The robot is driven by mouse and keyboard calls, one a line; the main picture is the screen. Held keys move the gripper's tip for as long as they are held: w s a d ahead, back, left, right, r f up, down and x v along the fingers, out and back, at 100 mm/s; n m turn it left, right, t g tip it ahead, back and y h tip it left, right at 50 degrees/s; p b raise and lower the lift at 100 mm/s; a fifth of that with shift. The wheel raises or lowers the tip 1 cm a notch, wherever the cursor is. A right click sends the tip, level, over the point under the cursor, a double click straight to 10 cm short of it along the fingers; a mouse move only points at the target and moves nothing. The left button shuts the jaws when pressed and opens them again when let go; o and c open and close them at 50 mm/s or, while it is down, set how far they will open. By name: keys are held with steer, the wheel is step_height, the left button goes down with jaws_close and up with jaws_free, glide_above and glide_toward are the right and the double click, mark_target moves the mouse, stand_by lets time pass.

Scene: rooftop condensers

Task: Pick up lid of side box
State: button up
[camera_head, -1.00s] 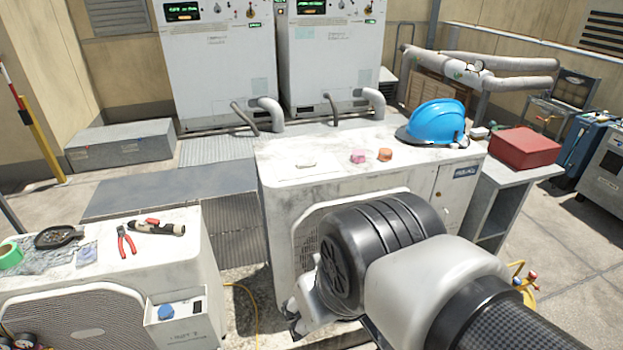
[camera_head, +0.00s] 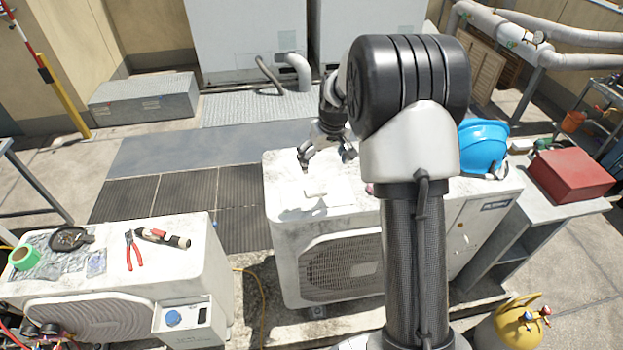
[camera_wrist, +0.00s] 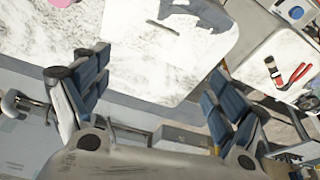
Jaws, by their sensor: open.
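The lid, a flat white panel with a small raised handle (camera_head: 315,190), lies on the dirty white top of the middle condenser (camera_head: 285,225). My gripper (camera_head: 326,152) is open and empty above the condenser's back edge, just behind the lid. Its two dark fingers (camera_wrist: 156,78) are spread wide and apart from the lid. The side box (camera_head: 187,322), on the left condenser's front right corner, shows a blue knob.
A blue helmet (camera_head: 484,145) sits at the condenser's right end, with a red case (camera_head: 570,175) beyond. The left condenser holds red pliers (camera_head: 135,250), a dark tool and green tape (camera_head: 24,257). A yellow cylinder (camera_head: 510,325) stands at lower right.

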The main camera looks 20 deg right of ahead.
mark_target(317, 189)
steer(key=x, duration=1.7)
steer(key=shift+w+d+f, duration=0.2)
steer(key=shift+w+f, duration=0.05)
steer(key=shift+f, duration=0.05)
steer(key=c, duration=1.2)
steer(key=shift+c, duration=0.2)
steer(key=shift+r, duration=0.15)
